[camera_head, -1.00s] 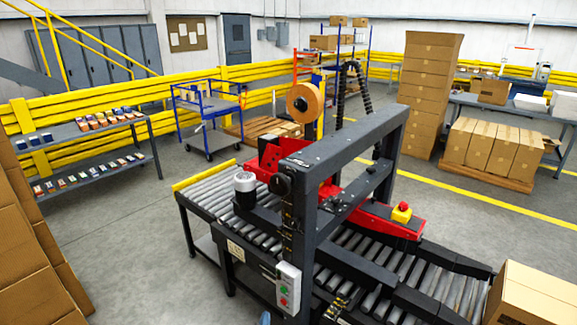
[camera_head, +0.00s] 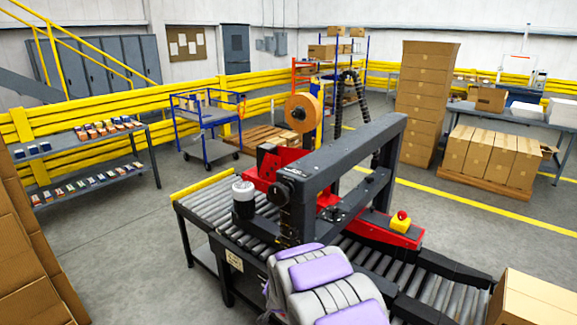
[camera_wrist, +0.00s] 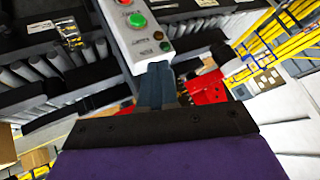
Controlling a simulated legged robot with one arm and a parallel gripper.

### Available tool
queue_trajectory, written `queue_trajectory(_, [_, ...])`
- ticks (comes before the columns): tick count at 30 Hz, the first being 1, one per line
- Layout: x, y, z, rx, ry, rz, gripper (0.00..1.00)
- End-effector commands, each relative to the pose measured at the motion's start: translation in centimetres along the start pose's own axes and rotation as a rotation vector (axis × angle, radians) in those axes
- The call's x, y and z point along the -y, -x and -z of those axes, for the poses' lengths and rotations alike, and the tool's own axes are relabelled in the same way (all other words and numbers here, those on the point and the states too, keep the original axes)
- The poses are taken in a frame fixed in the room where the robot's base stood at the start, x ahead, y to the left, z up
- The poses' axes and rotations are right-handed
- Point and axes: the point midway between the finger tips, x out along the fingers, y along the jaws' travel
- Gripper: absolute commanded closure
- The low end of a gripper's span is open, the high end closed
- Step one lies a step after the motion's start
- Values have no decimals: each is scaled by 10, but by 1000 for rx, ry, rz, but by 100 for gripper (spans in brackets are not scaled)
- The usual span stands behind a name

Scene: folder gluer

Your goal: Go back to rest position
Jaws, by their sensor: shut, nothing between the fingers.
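My gripper (camera_wrist: 158,85) shows in the wrist view as two dark grey-blue fingers, shut together and empty. Its tips overlap the lower end of a light grey control box (camera_wrist: 143,32) with a green button (camera_wrist: 137,20) and a red button at the top edge. I cannot tell whether the tips touch the box. In the head view my grey and purple arm rises from the bottom middle and hides the control box; the gripper itself cannot be made out there.
The case sealer (camera_head: 345,160) with its roller conveyor (camera_head: 205,205) stands close in front of my arm. A carton (camera_head: 530,300) sits at the lower right, stacked cartons (camera_head: 25,250) at the left. A blue cart (camera_head: 207,115) stands behind; grey floor (camera_head: 120,240) lies open at left.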

Motion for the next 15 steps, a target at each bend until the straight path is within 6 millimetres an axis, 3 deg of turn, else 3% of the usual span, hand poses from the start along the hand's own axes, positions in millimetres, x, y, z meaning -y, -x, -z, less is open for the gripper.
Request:
queue_trajectory(2, [-6, 28, 8, 41, 18, -12, 100])
queue_trajectory(8, [-27, 97, 8, 175, 78, -53, 100])
queue_trajectory(15, [-61, 186, -6, 333, 152, -103, 100])
